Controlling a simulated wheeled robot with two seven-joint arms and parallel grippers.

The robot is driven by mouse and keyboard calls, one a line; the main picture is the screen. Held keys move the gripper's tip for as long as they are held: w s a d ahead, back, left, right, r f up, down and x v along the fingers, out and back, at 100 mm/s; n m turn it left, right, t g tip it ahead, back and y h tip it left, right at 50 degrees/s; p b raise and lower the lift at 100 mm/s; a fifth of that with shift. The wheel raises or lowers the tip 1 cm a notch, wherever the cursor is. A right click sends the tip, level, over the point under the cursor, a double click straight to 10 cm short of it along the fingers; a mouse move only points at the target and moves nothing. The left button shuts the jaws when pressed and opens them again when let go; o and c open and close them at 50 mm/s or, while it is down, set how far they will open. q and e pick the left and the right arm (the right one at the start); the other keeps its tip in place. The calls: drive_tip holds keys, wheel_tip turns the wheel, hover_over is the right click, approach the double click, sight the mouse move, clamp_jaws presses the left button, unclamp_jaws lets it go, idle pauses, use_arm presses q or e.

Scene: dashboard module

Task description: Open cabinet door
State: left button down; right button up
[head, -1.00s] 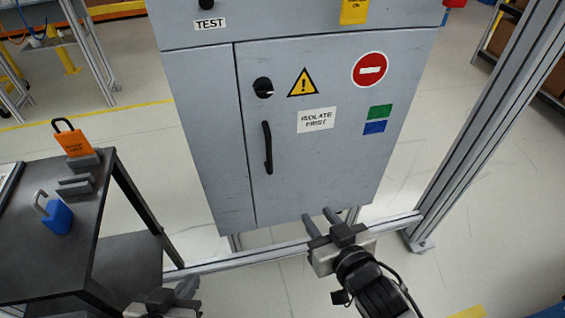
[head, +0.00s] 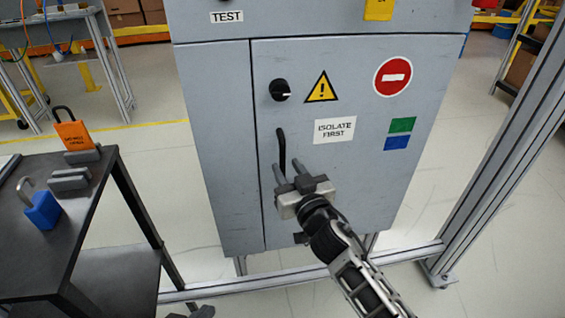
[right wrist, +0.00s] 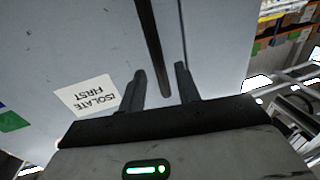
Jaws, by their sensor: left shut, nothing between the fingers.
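The grey cabinet door (head: 350,120) is closed in its frame. Its black vertical handle (head: 281,148) is near the door's left edge, below a black rotary knob (head: 280,90). My right gripper (head: 288,177) is open, with its fingers up at the handle's lower end and covering part of it. In the right wrist view the handle (right wrist: 150,45) runs down into the gap between the two open fingers (right wrist: 160,88); I cannot tell whether they touch it. My left gripper (head: 198,312) is shut and shows only slightly at the bottom edge.
A dark table (head: 95,195) at the left carries an orange padlock (head: 74,135), a blue padlock (head: 42,210) and grey blocks (head: 70,180). An aluminium post (head: 495,150) stands right of the cabinet. A low rail (head: 215,287) crosses in front of the floor.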

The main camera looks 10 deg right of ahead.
sight(284, 163)
drive_tip(key=x, duration=0.3)
drive_tip(key=shift+w+a+b, duration=0.1)
drive_tip(key=shift+w+b, duration=0.05)
drive_tip(key=shift+b, duration=0.15)
drive_tip(key=shift+w, duration=0.25)
